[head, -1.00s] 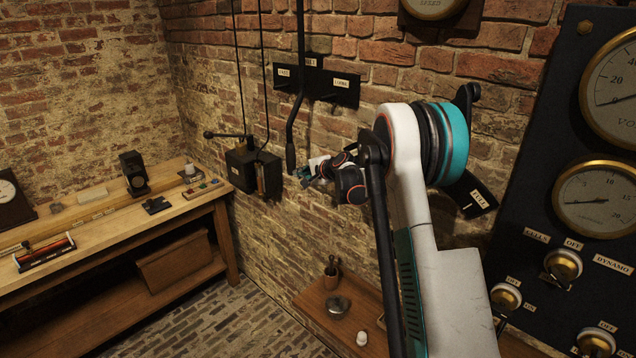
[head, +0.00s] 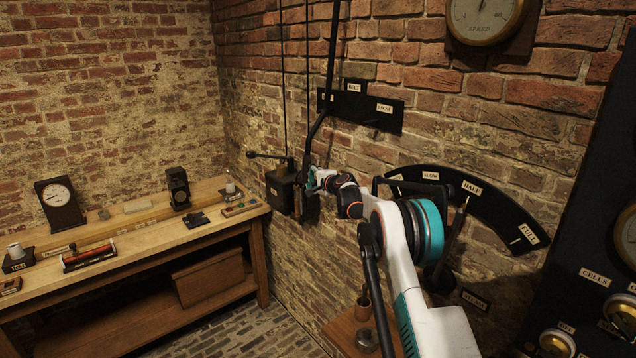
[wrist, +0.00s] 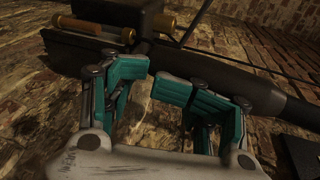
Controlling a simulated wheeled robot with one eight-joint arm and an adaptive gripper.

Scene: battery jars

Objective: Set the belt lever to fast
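The belt lever (head: 320,107) is a long black rod hanging in front of the brick wall, bent near its lower end. It crosses the left label of the black belt plate (head: 360,108), whose other labels read BELT and LOOSE; the left label is mostly hidden. My gripper (head: 313,181) is at the lever's lower end. In the wrist view the teal fingers (wrist: 158,86) stand apart, and the dark lever handle (wrist: 235,85) runs across just beyond them. I cannot tell whether they touch it.
A dark box (head: 282,187) with a side handle is on the wall just left of my gripper. A curved plate (head: 480,205) marked SLOW, HALF and FULL is to the right. A wooden bench (head: 140,245) with instruments stands at the left.

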